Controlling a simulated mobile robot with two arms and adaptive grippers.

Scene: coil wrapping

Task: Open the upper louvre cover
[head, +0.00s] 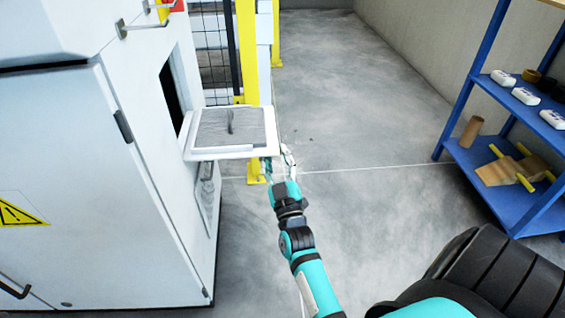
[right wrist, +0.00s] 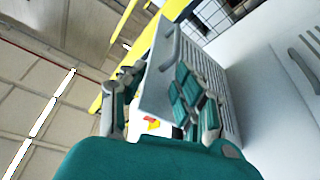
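The upper louvre cover (head: 230,130) stands swung out from the white cabinet's side, with a grey mat and a dark strip on its upward face. Its slotted face shows in the right wrist view (right wrist: 215,85). My right gripper (head: 281,155) is at the cover's outer right edge. In the right wrist view my right gripper (right wrist: 155,85) has its fingers apart, one on each side of the cover's edge; firm contact cannot be told. A lower louvre cover (head: 207,190) lies flat against the cabinet side. My left gripper is not in view.
The white cabinet (head: 80,150) fills the left, with a dark opening (head: 171,95) behind the cover. A yellow post (head: 247,50) and mesh fence stand behind. A blue shelf (head: 500,185) with rolls and white items is at right. The floor between is clear.

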